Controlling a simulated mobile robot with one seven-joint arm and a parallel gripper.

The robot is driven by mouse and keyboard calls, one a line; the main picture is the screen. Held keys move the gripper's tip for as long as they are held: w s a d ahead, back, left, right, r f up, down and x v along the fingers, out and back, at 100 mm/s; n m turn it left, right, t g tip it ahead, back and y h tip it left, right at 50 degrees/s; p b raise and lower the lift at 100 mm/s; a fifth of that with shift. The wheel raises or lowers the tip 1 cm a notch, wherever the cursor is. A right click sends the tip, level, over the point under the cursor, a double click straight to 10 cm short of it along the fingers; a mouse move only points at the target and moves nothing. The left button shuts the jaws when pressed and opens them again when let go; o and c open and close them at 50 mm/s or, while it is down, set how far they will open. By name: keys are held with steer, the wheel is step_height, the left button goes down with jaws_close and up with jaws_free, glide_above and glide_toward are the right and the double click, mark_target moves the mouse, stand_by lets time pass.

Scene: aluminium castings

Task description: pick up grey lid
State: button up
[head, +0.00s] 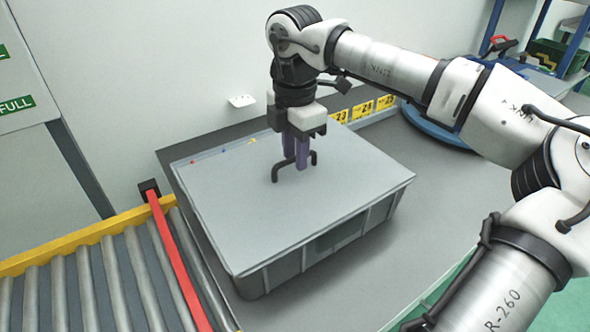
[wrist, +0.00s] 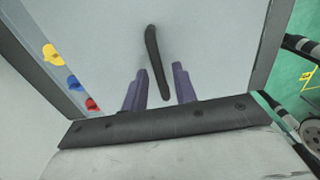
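The grey lid (head: 300,205) lies flat on a grey box (head: 330,243) on the bench. A black bar handle (head: 275,172) stands up from the middle of the lid. It also shows in the wrist view (wrist: 155,60), and so does the lid (wrist: 205,45). My gripper (head: 296,165) points down at the handle, with purple fingers. In the wrist view my gripper (wrist: 158,80) is open, one finger on each side of the handle's near end, with gaps visible. Whether the fingertips touch the lid is hard to tell.
A roller conveyor (head: 110,285) with a yellow rail and a red strip (head: 175,260) stands at left. A blue round object (head: 430,125) lies behind the box. Bare bench (head: 440,215) is free to the right.

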step_height(320, 180, down, 2)
steer(key=shift+f, duration=0.1)
jaws_close()
stand_by(0.4)
